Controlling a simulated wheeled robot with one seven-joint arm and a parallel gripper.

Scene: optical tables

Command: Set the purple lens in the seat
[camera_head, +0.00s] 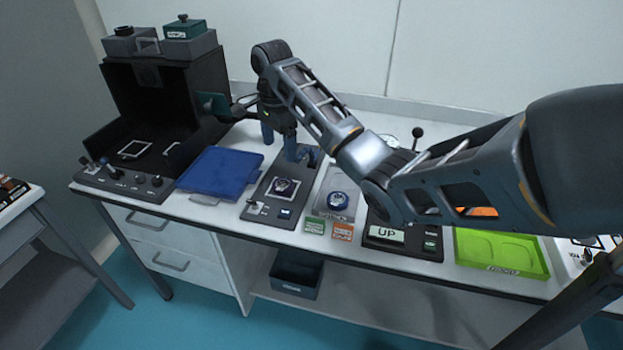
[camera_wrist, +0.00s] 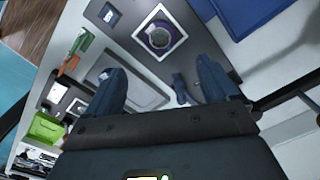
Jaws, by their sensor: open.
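The purple lens (camera_head: 284,187) is a dark round ring with purple glass. It lies within a white square outline on a dark grey plate (camera_head: 262,197). In the wrist view the lens (camera_wrist: 159,36) shows inside the white square, beyond my fingertips. I cannot tell whether it sits flat or fully down in a seat. My gripper (camera_head: 278,143) is open and empty, behind and above the plate and apart from the lens. In the wrist view its two blue fingers (camera_wrist: 160,68) are spread wide.
A blue tray (camera_head: 216,172) lies left of the plate. Right are a grey tray with a blue round piece (camera_head: 338,201), green and orange cards (camera_head: 329,230), an "UP" panel (camera_head: 387,234) and a lime tray (camera_head: 500,252). A black box (camera_head: 150,115) stands at the back left.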

